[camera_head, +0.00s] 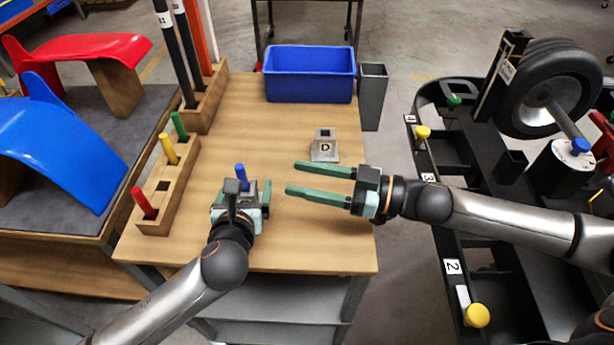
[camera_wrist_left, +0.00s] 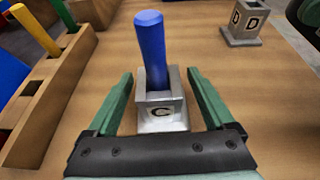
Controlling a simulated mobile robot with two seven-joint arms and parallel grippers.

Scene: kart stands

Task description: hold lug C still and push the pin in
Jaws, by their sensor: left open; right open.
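Lug C (camera_wrist_left: 162,112), a grey metal block with a square socket, stands on the wooden table, largely hidden by my left gripper in the head view. The blue pin (camera_wrist_left: 151,45) stands in its socket, slightly tilted, with much of its length above the rim; its top shows in the head view (camera_head: 240,169). My left gripper (camera_head: 244,187) is open, one finger on each side of lug C, with gaps visible in the wrist view. My right gripper (camera_head: 292,177) is open and empty, right of lug C, its fingers pointing left toward it.
Lug D (camera_head: 324,151) stands empty behind my right gripper. A wooden pin rack (camera_head: 170,183) with red, yellow and green pins is at left. A blue bin (camera_head: 310,75) and a grey bin (camera_head: 372,95) are at the back. The kart frame (camera_head: 440,195) is at right.

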